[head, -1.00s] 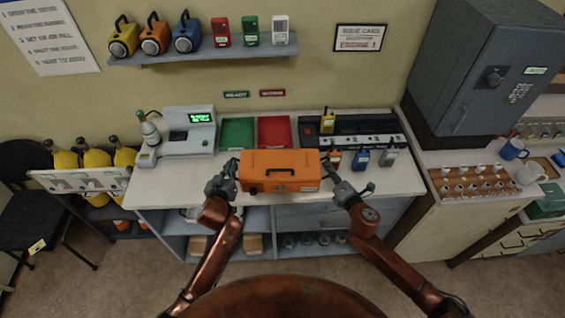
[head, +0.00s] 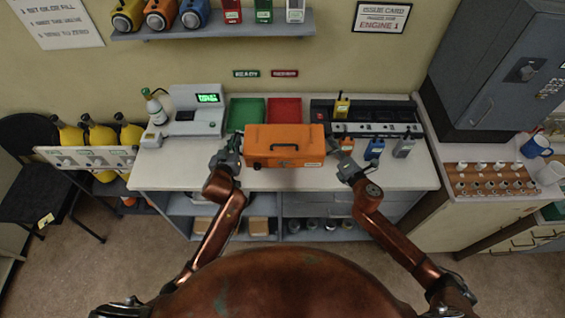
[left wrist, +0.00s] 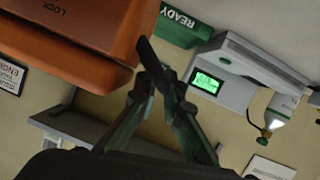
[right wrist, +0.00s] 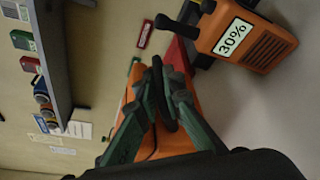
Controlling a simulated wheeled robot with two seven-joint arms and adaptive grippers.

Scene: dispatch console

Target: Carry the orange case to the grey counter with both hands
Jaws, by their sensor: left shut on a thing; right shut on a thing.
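The case fills the upper left of the left wrist view (left wrist: 75,30) and shows behind the fingers in the right wrist view (right wrist: 183,128). The pale grey counter (head: 180,176) lies under and around the case. I cannot tell whether the case touches it.
A green tray (head: 246,112) and a red tray (head: 285,110) lie behind the case. A scale-like machine (head: 190,115) and a bottle stand left. A charger rack (head: 375,115) and several radios, one orange (right wrist: 245,42), are close on the right. A grey cabinet (head: 500,75) hangs further right.

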